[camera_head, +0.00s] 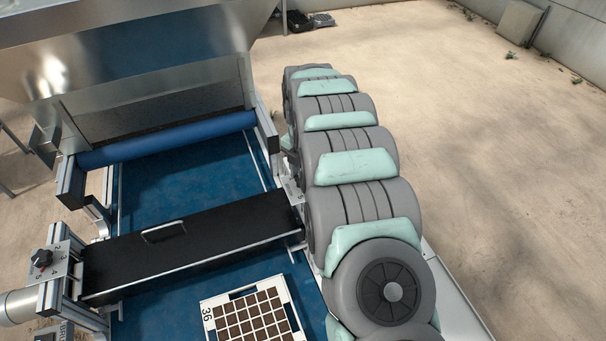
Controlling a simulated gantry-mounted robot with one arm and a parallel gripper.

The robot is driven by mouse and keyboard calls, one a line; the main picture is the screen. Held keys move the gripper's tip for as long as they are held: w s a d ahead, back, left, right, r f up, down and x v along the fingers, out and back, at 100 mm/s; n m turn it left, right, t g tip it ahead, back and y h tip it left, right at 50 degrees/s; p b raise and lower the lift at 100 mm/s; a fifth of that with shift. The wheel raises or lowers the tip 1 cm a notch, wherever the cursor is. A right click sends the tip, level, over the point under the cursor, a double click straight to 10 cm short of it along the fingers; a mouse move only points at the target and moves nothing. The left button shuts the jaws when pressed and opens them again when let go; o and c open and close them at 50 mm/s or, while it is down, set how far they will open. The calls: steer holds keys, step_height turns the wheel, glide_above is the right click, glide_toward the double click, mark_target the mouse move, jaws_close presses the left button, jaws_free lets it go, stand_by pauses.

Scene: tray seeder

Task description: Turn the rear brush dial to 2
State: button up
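A black dial (41,258) sits on a silver plate at the left end of a black brush housing (190,235). Small numbers, 2 among them, are printed around the dial. Its pointer is too small to read. A partly cut-off label (66,331) starting "BRU" shows below it. I cannot tell from the lettering whether this is the rear brush dial. My grey and mint arm runs along the right side of the machine. My gripper is not in view, and nothing of mine touches the dial.
A white tray (207,306) of dark cells, marked 36, lies on the blue belt (165,313). A metal hopper (130,50) and a blue roller (170,140) stand behind the housing. A silver cylinder (18,307) juts out below the dial. The space left of the dial looks clear.

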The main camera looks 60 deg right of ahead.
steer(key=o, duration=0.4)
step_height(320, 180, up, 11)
steer(key=p, duration=1)
steer(key=shift+p, duration=0.35)
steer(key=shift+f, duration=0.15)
